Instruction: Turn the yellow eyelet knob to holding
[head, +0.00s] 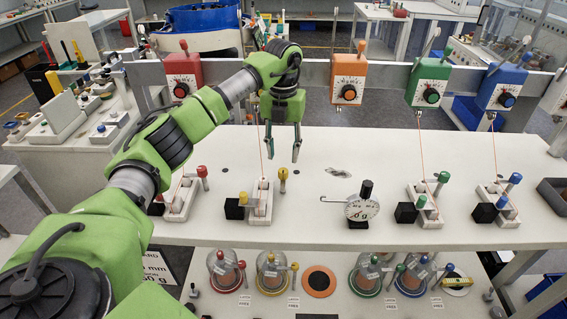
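The yellow-marked station is a white base (262,205) with a black block (234,210). One yellow knob (283,174) tops a short post on its right, and a smaller yellow knob (243,198) is by the block. I cannot tell which is the eyelet knob or how it is set. A thin cord (261,150) runs up from the base. My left gripper (283,150) points down just above the taller knob, fingers apart and empty. It does not appear to touch the knob. My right gripper is out of view.
Red (203,172), green (443,177) and blue (515,178) knobs mark similar stations. A round dial (362,209) stands in the middle. Dial boxes hang from the rail behind, including an orange one (349,80). Glass domes (271,269) stand on the lower shelf.

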